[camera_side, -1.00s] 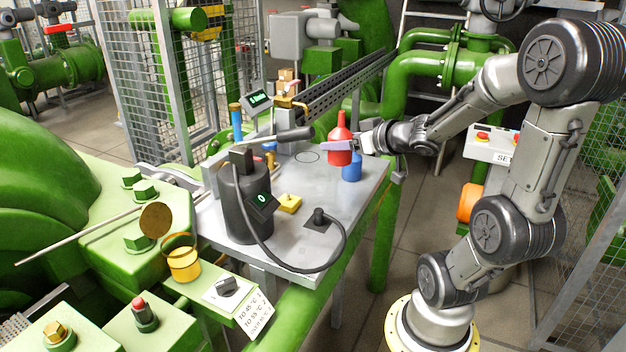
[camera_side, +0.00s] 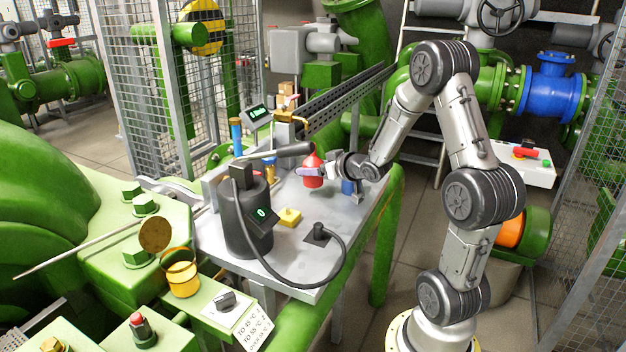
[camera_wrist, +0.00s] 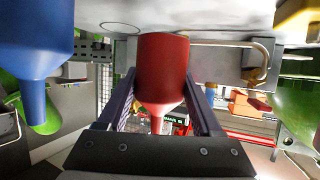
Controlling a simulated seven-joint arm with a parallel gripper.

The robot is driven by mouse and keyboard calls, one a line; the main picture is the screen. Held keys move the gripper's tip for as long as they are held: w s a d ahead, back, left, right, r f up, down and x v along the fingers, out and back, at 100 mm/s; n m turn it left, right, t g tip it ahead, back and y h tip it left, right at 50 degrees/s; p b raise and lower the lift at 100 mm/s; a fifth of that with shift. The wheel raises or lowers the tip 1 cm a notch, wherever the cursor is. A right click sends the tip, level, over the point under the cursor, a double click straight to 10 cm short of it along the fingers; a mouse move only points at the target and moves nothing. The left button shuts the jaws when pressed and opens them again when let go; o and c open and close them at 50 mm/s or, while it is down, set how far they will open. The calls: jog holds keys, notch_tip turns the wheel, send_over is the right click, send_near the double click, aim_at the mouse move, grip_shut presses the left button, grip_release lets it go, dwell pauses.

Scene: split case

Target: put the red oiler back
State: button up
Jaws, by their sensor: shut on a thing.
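The red oiler (camera_side: 313,181) is upright over the grey bench top (camera_side: 345,215) in the side view, nozzle up. My gripper (camera_side: 313,171) is shut around its body from the right. In the wrist view, which is upside down, the red oiler (camera_wrist: 163,62) sits between the two fingers of my gripper (camera_wrist: 160,92). Its base is close to the bench, but I cannot tell whether it touches. A ring outline (camera_wrist: 120,28) on the bench shows beside the oiler's base in the wrist view. In the side view the ring is not visible.
A blue oiler (camera_wrist: 35,55) stands close by; my gripper partly hides it in the side view (camera_side: 347,187). A long handle (camera_side: 282,151) lies behind.

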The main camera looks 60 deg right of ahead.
aim_at(313, 180)
jog(key=shift+w+d+f, duration=0.15)
jog(key=shift+w+f, duration=0.05)
jog(key=shift+f, duration=1.55)
jog(key=shift+f, duration=0.25)
jog(key=o, duration=1.5)
jog(key=shift+o, duration=0.2)
jog(key=shift+r, duration=0.15)
